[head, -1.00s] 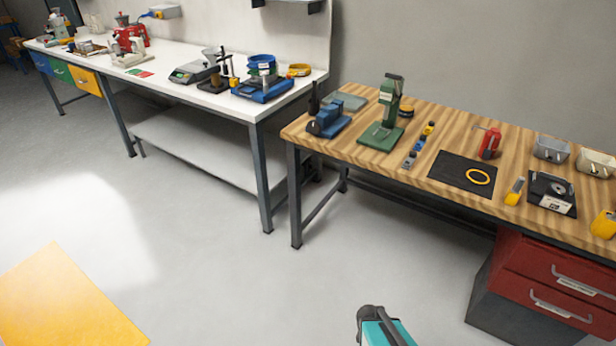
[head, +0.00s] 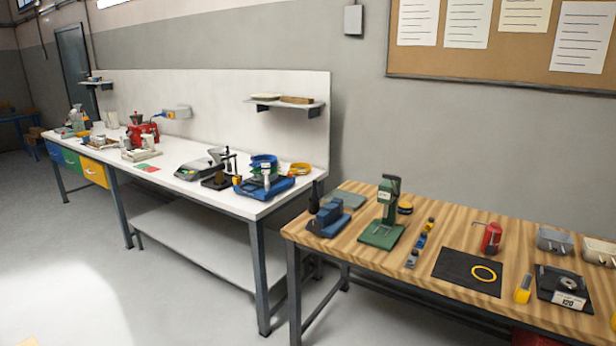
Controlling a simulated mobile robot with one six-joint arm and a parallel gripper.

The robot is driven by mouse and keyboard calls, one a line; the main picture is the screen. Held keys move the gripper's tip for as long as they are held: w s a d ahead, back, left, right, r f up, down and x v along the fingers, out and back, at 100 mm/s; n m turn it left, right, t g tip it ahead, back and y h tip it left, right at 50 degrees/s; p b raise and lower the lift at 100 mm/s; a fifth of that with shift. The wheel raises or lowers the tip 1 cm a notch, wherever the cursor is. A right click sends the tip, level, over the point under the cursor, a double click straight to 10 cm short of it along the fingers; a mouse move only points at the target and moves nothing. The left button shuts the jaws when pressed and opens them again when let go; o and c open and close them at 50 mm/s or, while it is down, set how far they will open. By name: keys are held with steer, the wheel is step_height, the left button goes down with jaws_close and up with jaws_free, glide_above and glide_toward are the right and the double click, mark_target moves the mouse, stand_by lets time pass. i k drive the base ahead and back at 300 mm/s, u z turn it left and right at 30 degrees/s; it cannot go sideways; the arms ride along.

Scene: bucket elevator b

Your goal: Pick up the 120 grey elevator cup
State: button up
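A grey open container (head: 554,241) stands at the back right of the wooden bench (head: 350,260). A paler grey one (head: 599,252) stands beside it, cut by the right edge of the picture. I cannot tell for sure whether either is the 120 grey elevator cup. A white label reading 120 (head: 568,301) sits on a dark plate with a round part (head: 568,284), in front of these containers. My gripper is out of view.
A black mat (head: 455,268) with a yellow ring (head: 484,274), a green press (head: 384,222), a blue vice (head: 329,219) and a red tool (head: 491,238) share the bench. A white table (head: 230,206) stands at left. Floor in front is clear.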

mark_target(549, 241)
steer(key=z, duration=4.9)
steer(key=i, duration=0.15)
steer(key=u, duration=3)
steer(key=i, duration=1.2)
steer(key=u, duration=0.5)
